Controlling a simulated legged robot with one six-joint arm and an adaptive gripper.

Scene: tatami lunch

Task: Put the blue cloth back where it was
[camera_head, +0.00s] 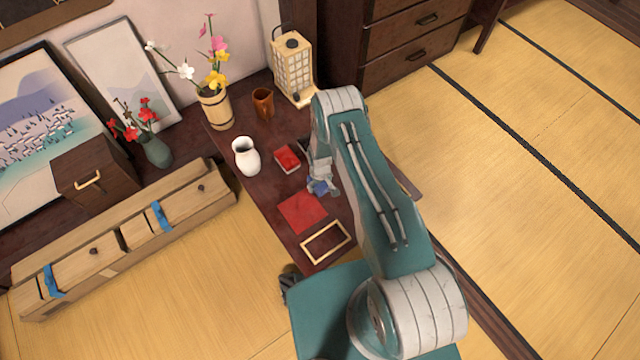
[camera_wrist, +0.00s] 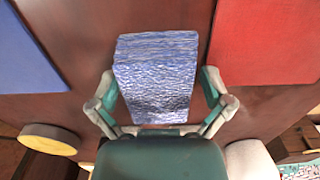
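The blue cloth (camera_wrist: 155,85) is a folded, block-like piece with a wavy blue-white weave. In the wrist view it lies between the two fingers of my gripper (camera_wrist: 157,85). The fingers are wide apart, one close along each side of the cloth; whether they press on it is unclear. In the head view my gripper (camera_head: 321,184) is over the low dark table, with a small patch of blue at its tip. A red square mat (camera_head: 302,212) lies just in front of it, and in the wrist view (camera_wrist: 265,40) it is right of the cloth. A flat blue piece (camera_wrist: 30,45) lies to the left.
The low table (camera_head: 262,192) also bears a red box (camera_head: 287,158), a white vase (camera_head: 246,157), a brown cup (camera_head: 263,103), a flower bucket (camera_head: 216,108), a lantern (camera_head: 293,70) and a thin wooden frame (camera_head: 326,242). My arm hides the table's right side.

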